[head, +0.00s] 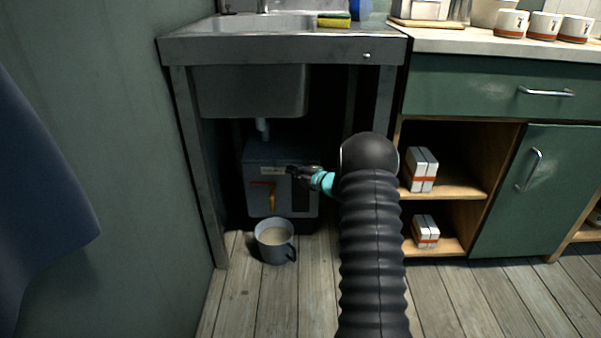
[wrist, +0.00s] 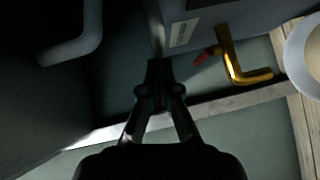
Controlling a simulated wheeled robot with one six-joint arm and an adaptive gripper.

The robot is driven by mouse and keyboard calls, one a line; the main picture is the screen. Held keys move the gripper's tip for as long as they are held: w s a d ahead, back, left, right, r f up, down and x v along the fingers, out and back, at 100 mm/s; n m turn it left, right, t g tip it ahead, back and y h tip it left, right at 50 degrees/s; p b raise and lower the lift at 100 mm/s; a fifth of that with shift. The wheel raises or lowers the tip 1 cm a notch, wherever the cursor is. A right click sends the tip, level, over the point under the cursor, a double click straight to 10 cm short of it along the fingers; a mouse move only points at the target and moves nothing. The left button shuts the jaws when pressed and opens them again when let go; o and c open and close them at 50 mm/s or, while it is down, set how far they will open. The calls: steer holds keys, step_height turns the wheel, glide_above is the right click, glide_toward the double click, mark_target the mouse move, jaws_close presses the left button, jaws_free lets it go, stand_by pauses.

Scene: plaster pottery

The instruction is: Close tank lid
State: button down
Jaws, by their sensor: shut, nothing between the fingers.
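A grey tank (head: 262,178) stands in the shadow under the sink, with a pale label, a red lever and a brass tap (head: 272,199) on its front. The tank's side (wrist: 200,14) and the brass tap (wrist: 236,65) also show in the wrist view. The top of the tank is dark, and I cannot tell how its lid stands. My gripper (head: 290,171) is in front of the tank's upper part, shut and empty. In the wrist view my gripper (wrist: 160,65) has its fingertips together, beside the tank's label. I cannot tell whether it touches the tank.
A grey mug (head: 263,247) of pale liquid stands on the floor below the tap. The sink basin (head: 250,92) and its drain pipe (head: 262,128) hang above the tank. The sink's metal legs (head: 202,170) bound the space. Open shelves (head: 455,188) with white boxes are at right.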

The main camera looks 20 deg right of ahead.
steer(key=shift+w+r, duration=0.25)
steer(key=shift+w, duration=0.05)
